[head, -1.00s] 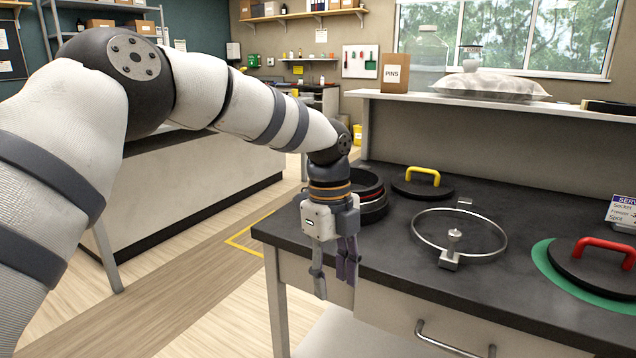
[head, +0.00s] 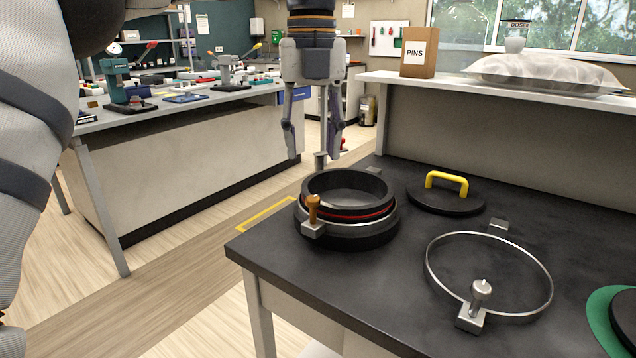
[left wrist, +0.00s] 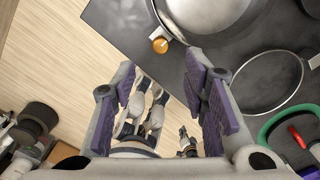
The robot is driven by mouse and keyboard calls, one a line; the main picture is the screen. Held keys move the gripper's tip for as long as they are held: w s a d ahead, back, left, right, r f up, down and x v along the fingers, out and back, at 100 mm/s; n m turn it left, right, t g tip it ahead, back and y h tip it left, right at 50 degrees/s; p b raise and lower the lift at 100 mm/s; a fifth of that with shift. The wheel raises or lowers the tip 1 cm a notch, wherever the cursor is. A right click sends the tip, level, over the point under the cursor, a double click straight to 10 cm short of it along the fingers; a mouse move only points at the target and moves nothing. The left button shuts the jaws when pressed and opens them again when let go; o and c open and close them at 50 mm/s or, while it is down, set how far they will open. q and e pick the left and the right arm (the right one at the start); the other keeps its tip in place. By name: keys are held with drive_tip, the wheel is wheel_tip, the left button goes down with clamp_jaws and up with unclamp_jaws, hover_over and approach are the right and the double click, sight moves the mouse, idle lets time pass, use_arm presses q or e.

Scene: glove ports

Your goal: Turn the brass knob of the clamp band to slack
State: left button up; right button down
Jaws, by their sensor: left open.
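The brass knob (head: 313,208) stands upright on the near left side of the silver clamp band (head: 372,231), which goes around a black round port ring (head: 346,186) with a red line. The knob also shows near the top middle of the left wrist view (left wrist: 160,45). My left gripper (head: 314,155) points down, open and empty, in the head view. Its fingers appear above the knob in the picture and apart from it. In the left wrist view the knob lies beyond the open fingertips (left wrist: 158,75). My right gripper is not seen in the head view.
A loose metal ring with a silver knob (head: 480,289) lies on the dark bench (head: 400,290). A black lid with a yellow handle (head: 446,190) lies behind. A red-handled lid (left wrist: 300,136) is at the right. A shelf holds a PINS box (head: 419,52).

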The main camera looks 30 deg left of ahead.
sight(313, 197)
use_arm(q)
wheel_tip(313, 197, down, 8)
drive_tip(key=shift+f+p, duration=0.2)
drive_tip(key=shift+p, duration=0.2)
clamp_jaws()
